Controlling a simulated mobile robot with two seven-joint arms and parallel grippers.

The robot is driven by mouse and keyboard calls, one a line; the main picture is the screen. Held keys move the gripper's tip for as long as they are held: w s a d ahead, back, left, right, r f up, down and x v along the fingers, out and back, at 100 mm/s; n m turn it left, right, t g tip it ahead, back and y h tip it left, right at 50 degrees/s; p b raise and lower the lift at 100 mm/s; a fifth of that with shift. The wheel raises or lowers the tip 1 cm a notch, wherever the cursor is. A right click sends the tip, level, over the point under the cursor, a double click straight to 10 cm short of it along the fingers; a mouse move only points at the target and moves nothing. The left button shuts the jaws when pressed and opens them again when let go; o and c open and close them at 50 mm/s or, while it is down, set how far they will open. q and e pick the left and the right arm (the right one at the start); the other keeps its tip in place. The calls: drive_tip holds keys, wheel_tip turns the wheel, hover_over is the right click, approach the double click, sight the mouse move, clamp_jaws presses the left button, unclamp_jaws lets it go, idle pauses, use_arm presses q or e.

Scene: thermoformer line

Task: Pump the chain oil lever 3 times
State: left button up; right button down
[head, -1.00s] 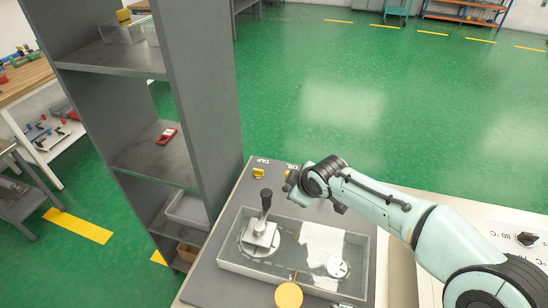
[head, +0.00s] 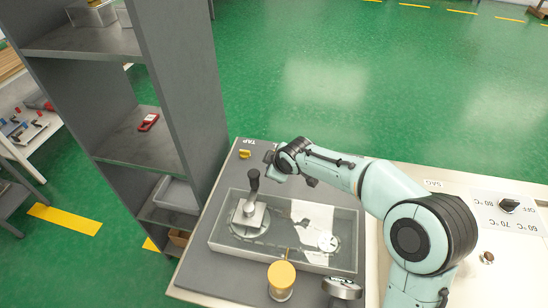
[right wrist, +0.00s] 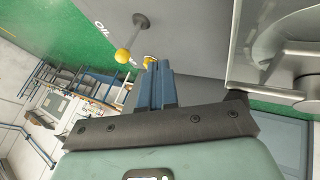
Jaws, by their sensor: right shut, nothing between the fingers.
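The oil lever shows in the right wrist view as a thin rod with a yellow ball knob (right wrist: 124,55), beside the printed word OIL on the grey panel. My right gripper (right wrist: 162,68) is shut and empty; in that view its fingertips lie to the right of the knob, and I see no contact. In the head view my right gripper (head: 270,158) is over the far edge of the grey panel (head: 200,262), right of the TAP label. The oil lever and its label are hidden there behind the gripper. My left gripper is not in view.
A yellow tap handle (head: 244,153) sits just left of my gripper. A yellow-topped cylinder (head: 281,275) stands in front. A tall grey shelf (head: 180,90) rises at the left.

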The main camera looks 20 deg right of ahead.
drive_tip(key=shift+x, duration=1.15)
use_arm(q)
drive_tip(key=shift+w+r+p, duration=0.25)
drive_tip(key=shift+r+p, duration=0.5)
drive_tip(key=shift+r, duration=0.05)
use_arm(e)
drive_tip(key=shift+w+d+f, duration=0.1)
drive_tip(key=shift+w+d, duration=0.5)
drive_tip(key=shift+w, duration=0.25)
drive_tip(key=shift+w+d, duration=0.6)
drive_tip(key=shift+w, duration=0.25)
